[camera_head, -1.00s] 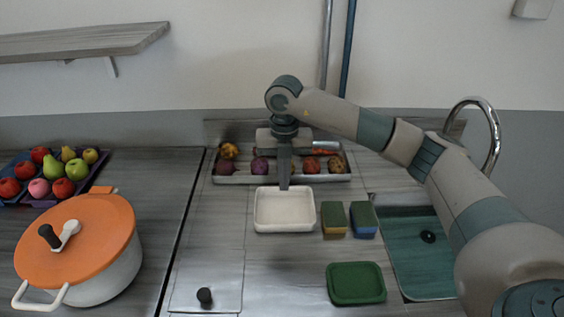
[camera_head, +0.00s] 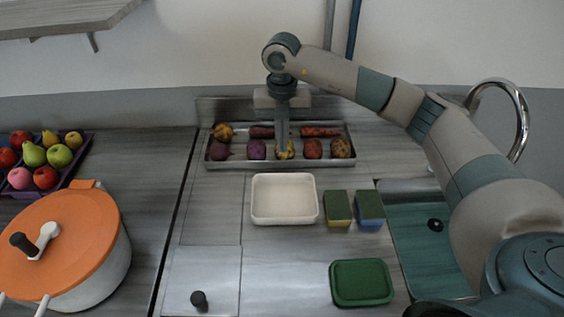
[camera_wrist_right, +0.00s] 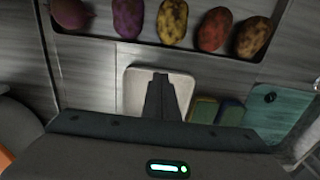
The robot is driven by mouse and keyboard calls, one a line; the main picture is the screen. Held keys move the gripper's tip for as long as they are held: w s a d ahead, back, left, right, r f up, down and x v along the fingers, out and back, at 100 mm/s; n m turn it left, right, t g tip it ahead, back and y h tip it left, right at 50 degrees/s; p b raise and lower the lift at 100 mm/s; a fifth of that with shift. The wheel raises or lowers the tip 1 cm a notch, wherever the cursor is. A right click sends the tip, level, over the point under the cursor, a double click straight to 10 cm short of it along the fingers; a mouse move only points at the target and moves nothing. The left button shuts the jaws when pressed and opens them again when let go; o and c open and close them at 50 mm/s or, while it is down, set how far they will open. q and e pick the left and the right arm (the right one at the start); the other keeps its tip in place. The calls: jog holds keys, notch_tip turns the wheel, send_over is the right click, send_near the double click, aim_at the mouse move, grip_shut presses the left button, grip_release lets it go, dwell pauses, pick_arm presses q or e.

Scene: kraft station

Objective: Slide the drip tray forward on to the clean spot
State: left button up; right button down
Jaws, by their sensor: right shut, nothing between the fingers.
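The drip tray, which I take to be the white shallow tray (camera_head: 285,220), lies empty on the grey counter, in front of the metal tray of vegetables. My right gripper (camera_head: 283,152) points down with its fingers shut and empty. In the head view its tips overlap the vegetables, behind the white tray's back edge. In the right wrist view the shut fingers (camera_wrist_right: 161,80) cover part of the white tray (camera_wrist_right: 133,90). I see no contact with it. I cannot tell which patch of counter is the clean spot. My left gripper is not in view.
A metal tray (camera_head: 232,163) of vegetables stands behind. Two sponges (camera_head: 338,207) (camera_head: 369,207) sit close on the right, beside a sink (camera_head: 425,250). A green-lidded box (camera_head: 361,283) is at front right. A pale panel with a black knob (camera_head: 199,300) lies front left. An orange-lidded pot (camera_head: 65,240) stands left.

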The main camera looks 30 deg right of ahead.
notch_tip(320, 180, down, 8)
jog(key=p, duration=0.3)
jog(key=shift+f+p, duration=0.25)
jog(key=shift+p, duration=0.05)
jog(key=shift+f, duration=0.8)
jog(key=shift+d, duration=0.1)
